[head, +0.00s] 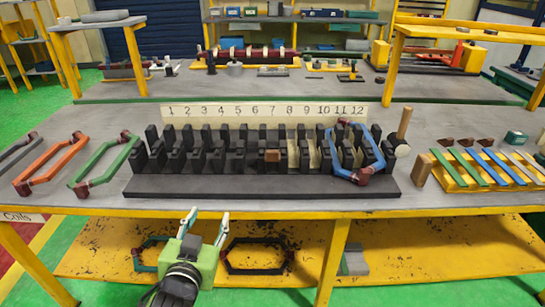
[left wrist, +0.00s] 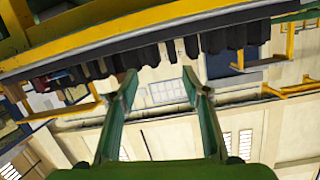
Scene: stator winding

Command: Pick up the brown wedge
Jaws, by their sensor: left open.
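A small brown block (head: 272,156) sits in the black slotted stator block (head: 260,188), near the middle of its front row. Several small dark brown pieces (head: 466,142) lie at the far ends of coloured strips on the right. I cannot tell for sure which of these is the brown wedge. My left gripper (head: 207,212) is open and empty, in front of the table's front edge and left of the middle, apart from all of these. In the left wrist view its two fingers (left wrist: 160,85) stand apart with nothing between them. My right gripper is not in view.
A blue coil (head: 368,155) with dark red ends sits around slots 10 to 12. An orange coil (head: 50,163) and a green coil (head: 104,163) lie left. A mallet (head: 403,130) stands right, near a wooden block (head: 421,168). A yellow shelf (head: 420,262) is below.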

